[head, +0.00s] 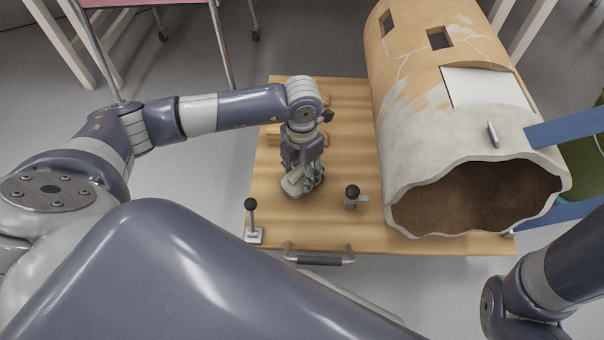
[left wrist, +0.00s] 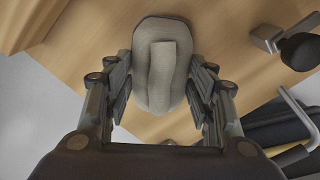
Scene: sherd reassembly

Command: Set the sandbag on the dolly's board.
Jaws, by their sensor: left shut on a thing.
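The sandbag (left wrist: 162,75) is a small pale grey bag with a raised strip along its middle. In the left wrist view it sits between the two fingers of my left gripper (left wrist: 162,100), which is shut on it. In the head view my left gripper (head: 302,178) points down over the left part of the dolly's wooden board (head: 347,120), with the sandbag (head: 295,186) low at its fingertips. I cannot tell whether the bag touches the board. My right gripper is out of view.
A large broken clay vessel (head: 410,100) lies on the board's right side. A black-knobbed lever (head: 252,220) and a knobbed clamp (head: 352,197) stand near the front edge, above a dark handle (head: 320,258). Wooden blocks (head: 273,135) lie behind my gripper.

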